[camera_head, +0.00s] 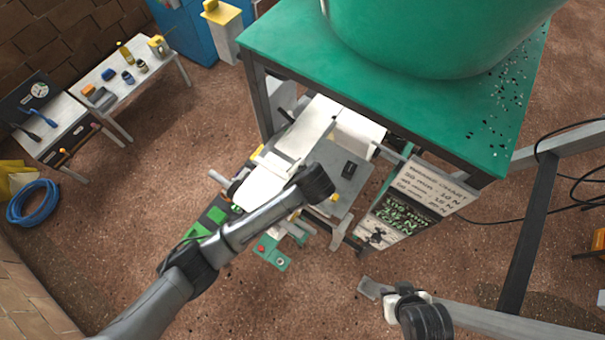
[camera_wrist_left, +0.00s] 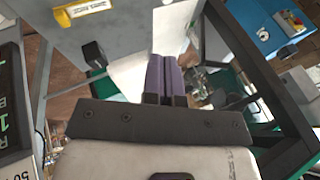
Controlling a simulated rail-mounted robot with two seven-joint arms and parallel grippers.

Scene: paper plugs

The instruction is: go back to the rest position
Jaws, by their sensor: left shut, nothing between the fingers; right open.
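My left arm comes in from the lower left of the head view and ends over the machine under the green table. Its gripper cannot be made out clearly there. In the left wrist view, the two purple fingers of my left gripper (camera_wrist_left: 166,78) are pressed together with nothing between them. My right gripper (camera_head: 402,294) is small at the lower right of the head view, above the brown floor. It is open and looks empty; its fingertips are hard to make out.
A green table (camera_head: 430,95) carries a big green tub (camera_head: 440,35). A grey machine (camera_head: 345,185) with white sheet-like parts stands below it. A printed chart board (camera_head: 410,200) hangs at the table's side. A workbench (camera_head: 130,85) stands left. A blue hose coil (camera_head: 35,203) lies on the floor.

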